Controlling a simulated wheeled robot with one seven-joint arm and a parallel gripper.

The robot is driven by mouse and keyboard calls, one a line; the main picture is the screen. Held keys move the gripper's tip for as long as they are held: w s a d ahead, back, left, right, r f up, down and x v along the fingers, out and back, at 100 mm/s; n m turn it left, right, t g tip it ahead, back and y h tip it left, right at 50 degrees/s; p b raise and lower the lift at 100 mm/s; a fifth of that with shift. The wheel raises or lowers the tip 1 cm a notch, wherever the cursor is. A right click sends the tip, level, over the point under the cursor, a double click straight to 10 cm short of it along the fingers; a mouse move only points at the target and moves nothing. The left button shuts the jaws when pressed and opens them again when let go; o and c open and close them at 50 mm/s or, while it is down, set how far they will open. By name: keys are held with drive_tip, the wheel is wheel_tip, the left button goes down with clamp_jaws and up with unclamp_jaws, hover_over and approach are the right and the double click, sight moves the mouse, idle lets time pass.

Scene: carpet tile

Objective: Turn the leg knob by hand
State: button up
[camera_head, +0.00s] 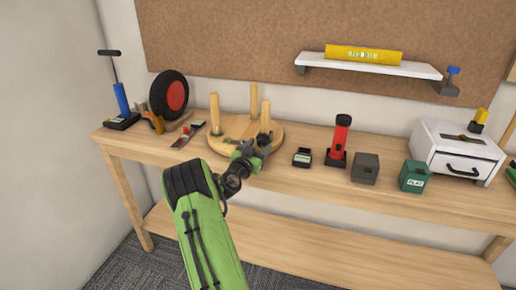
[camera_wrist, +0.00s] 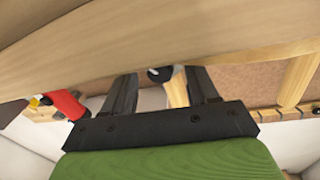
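A round wooden seat (camera_head: 232,147) lies on the bench with several wooden legs standing up from it; the front right leg (camera_head: 265,115) rises just behind my gripper (camera_head: 263,143). In the wrist view, a dark round knob (camera_wrist: 160,74) with a pale face shows by the foot of a leg (camera_wrist: 177,91), partly cut off by the seat's wooden surface (camera_wrist: 150,35). My gripper (camera_wrist: 160,80) is open. Its two fingers stand on either side of the knob, with visible gaps and nothing held. In the head view, my gripper hides this knob.
The wooden bench (camera_head: 310,183) also bears a black and red wheel (camera_head: 169,94), a blue hand pump (camera_head: 122,100), a red flashlight (camera_head: 340,140), a small black box (camera_head: 302,157), a grey block (camera_head: 365,168), a green box (camera_head: 413,176) and a white drawer box (camera_head: 458,150). A shelf (camera_head: 370,66) hangs above.

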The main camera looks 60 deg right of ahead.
drive_tip(key=a, duration=1.5)
drive_tip(key=shift+s+a+f, duration=0.15)
drive_tip(key=shift+s+a, duration=0.1)
drive_tip(key=shift+a, duration=0.15)
